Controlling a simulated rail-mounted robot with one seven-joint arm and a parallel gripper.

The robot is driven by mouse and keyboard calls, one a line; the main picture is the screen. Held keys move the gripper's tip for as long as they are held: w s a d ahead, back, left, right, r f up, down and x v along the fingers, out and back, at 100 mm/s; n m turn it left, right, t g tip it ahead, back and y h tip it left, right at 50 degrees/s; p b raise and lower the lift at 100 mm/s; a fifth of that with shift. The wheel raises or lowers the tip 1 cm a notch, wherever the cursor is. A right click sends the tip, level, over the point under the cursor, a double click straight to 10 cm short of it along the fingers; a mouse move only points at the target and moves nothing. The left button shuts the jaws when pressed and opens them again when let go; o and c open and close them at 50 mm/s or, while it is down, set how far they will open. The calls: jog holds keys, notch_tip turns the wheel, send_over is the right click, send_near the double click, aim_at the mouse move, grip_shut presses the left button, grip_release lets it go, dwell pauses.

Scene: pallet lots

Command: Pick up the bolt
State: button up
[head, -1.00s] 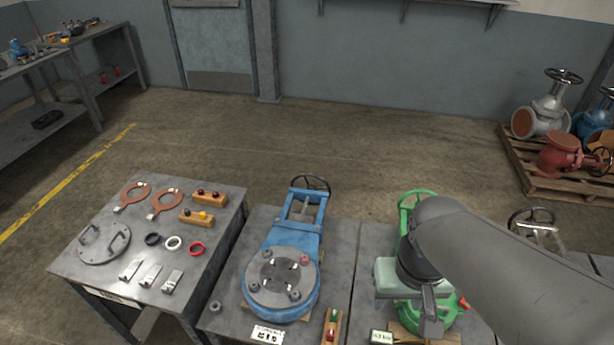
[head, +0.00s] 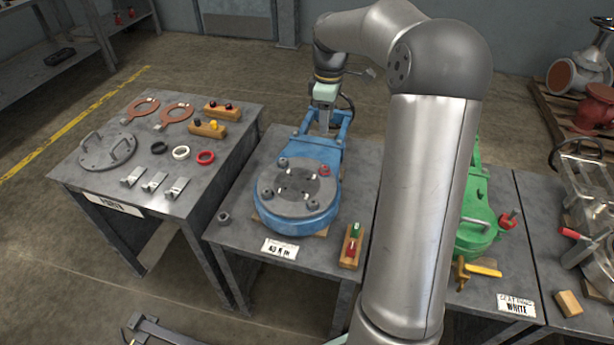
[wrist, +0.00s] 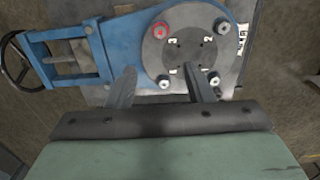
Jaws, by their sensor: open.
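The blue valve (head: 318,150) lies on the middle table with a round grey flange (head: 297,186) on its body. My gripper (wrist: 160,76) is open and empty, above the valve. In the head view my gripper (head: 324,122) hangs over the valve's yoke end.
A grey nut-like piece (head: 224,218) lies on the table's left corner. A wooden block with green and red pieces (head: 352,246) stands at the front right. The left table (head: 78,180) holds rings, gaskets and a cover plate. A green valve (head: 474,225) is to the right.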

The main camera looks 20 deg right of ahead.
jog(key=b, duration=0.1)
send_over(324, 167)
notch_tip(324, 167, down, 10)
jog(key=shift+s+d+f, duration=0.1)
jog(key=shift+s, duration=0.05)
jog(key=shift+f+b, duration=0.4)
jog(key=shift+f, duration=2.65)
grip_shut()
